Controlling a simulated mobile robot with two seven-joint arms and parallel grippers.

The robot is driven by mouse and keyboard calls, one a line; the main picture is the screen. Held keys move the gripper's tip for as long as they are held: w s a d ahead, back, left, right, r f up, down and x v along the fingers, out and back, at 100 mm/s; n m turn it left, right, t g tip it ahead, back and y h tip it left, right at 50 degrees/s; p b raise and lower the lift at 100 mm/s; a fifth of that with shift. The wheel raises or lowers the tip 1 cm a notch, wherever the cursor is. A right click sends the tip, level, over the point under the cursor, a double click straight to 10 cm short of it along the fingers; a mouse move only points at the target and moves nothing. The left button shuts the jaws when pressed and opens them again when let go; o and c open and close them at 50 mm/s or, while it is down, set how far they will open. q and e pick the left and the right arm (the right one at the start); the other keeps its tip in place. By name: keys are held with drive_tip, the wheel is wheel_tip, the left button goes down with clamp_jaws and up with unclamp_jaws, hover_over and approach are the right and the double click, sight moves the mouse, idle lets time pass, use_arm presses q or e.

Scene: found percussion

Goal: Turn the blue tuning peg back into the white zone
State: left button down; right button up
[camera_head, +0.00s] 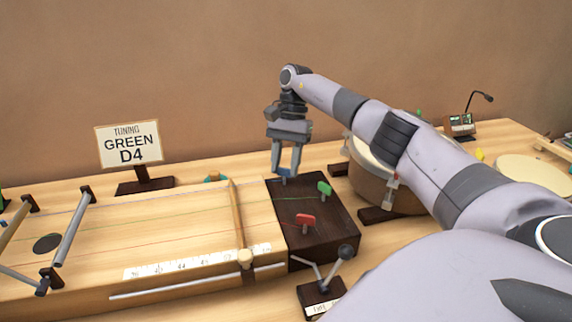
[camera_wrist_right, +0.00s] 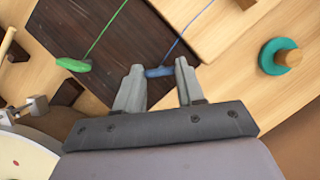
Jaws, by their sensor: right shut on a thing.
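The blue tuning peg (camera_head: 285,172) stands at the back of the dark peg block (camera_head: 335,215). My right gripper (camera_head: 286,174) points down over it, with its two fingers on either side of the peg. In the right wrist view the blue peg (camera_wrist_right: 158,72) shows between the fingertips (camera_wrist_right: 158,75), with a blue string running from it. The right gripper is shut on the peg. The green peg (camera_head: 324,188) and the red peg (camera_head: 305,219) stand nearer on the same block. I cannot make out a white zone around the blue peg. My left gripper is not in view.
A sign reading "TUNING GREEN D4" (camera_head: 129,145) stands behind the long wooden string board (camera_head: 190,235). A small lever box (camera_head: 320,298) is in front of the block. A round drum (camera_head: 365,185) stands to its right. A teal ring (camera_wrist_right: 280,56) lies near the peg.

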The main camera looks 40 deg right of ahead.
drive_tip(key=shift+w+n, duration=0.1)
drive_tip(key=shift+n, duration=0.5)
drive_tip(key=o, duration=1)
drive_tip(key=shift+o, duration=0.2)
